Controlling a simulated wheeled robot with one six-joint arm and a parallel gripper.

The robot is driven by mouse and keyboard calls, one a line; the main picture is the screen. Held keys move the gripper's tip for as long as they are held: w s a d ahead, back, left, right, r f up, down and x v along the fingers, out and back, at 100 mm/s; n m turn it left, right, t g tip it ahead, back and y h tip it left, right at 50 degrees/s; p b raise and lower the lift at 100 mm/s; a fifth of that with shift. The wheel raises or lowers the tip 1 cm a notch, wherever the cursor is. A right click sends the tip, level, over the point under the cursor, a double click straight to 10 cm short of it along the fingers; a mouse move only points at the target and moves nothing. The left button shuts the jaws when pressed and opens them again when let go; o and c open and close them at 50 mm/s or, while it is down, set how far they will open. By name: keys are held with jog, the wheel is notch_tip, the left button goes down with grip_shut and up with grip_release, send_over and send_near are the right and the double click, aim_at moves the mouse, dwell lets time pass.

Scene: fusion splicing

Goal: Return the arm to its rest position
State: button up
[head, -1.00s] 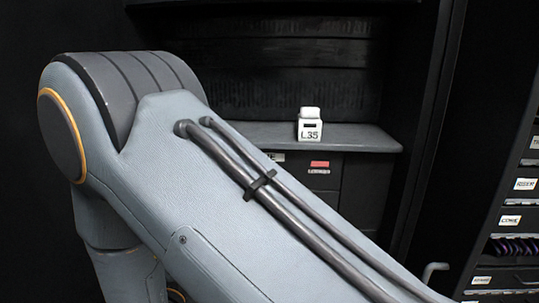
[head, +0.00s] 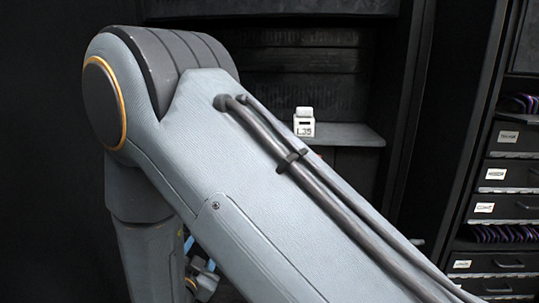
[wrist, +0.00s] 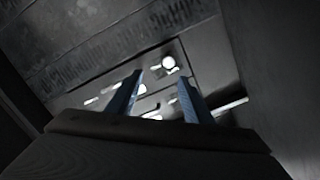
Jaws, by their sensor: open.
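My arm fills much of the head view, its grey link sloping from upper left to lower right. My gripper (wrist: 160,97) shows in the wrist view with its two blue fingers apart and nothing visible between them. The wrist view is dark and blurred.
A dark rack with labelled drawers (head: 505,210) stands at the right, with purple cables (head: 500,234) in its openings. Dark cabinet walls enclose the shelf. In the wrist view a wall (wrist: 275,70) runs close along the right side.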

jog(key=w+d+n+g+y, duration=0.25)
jog(key=d+g, duration=0.45)
jog(key=d, duration=0.7)
jog(key=s+d+r+n+g, duration=0.1)
jog(key=s+d+g, duration=0.2)
jog(key=s+d, duration=0.4)
jog(key=s+d+r+n+g+h+p, duration=0.1)
jog(key=s+d+r+n+g, duration=0.1)
jog(key=s+d, duration=0.6)
jog(key=s+d+r+n+g, duration=0.1)
jog(key=s+d+g, duration=0.3)
jog(key=s+d, duration=0.4)
jog(key=shift+r+n+g+h+p, duration=0.25)
jog(key=shift+n+g+h+p, duration=0.05)
jog(key=shift+n+h, duration=0.05)
